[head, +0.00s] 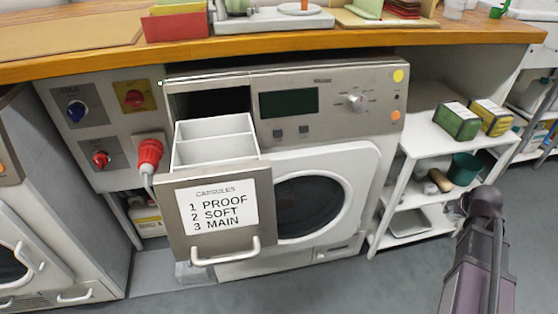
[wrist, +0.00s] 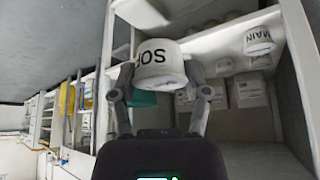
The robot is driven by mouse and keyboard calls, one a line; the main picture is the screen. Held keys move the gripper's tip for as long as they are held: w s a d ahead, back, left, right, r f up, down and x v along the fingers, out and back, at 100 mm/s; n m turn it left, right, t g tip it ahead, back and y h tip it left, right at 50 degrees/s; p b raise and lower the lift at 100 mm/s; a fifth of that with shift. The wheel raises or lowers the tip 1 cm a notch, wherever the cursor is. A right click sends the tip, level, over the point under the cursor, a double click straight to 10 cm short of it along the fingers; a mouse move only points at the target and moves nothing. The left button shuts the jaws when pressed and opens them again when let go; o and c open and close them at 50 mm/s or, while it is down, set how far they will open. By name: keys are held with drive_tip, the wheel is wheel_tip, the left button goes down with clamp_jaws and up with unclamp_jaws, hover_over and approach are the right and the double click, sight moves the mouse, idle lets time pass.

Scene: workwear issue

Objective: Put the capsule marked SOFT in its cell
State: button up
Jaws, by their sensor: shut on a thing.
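In the wrist view my gripper (wrist: 160,88) is shut on a white rounded capsule (wrist: 158,62). Dark letters on it read as part of SOFT; the rest is turned out of sight. Another capsule (wrist: 258,40), marked MAIN, stands apart on a white shelf to the right. In the head view the capsule drawer (head: 213,210) is pulled out of the washing machine. Its label (head: 217,205) lists 1 PROOF, 2 SOFT, 3 MAIN. A white divider crosses its tray, and the cells that show look empty; the front wall hides part of the inside. My gripper cannot be made out there.
The washing machine (head: 316,115) stands under a wooden counter (head: 350,40). A white shelf unit (head: 440,150) at its right bears green and yellow boxes (head: 473,119). A red plug (head: 150,152) is left of the drawer. The floor before the machine is clear.

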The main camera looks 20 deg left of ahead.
wheel_tip(320, 180, up, 51)
drive_tip(key=p, duration=4.9)
drive_tip(key=shift+f+p, duration=0.15)
drive_tip(key=shift+p, duration=0.25)
drive_tip(key=shift+s, duration=0.1)
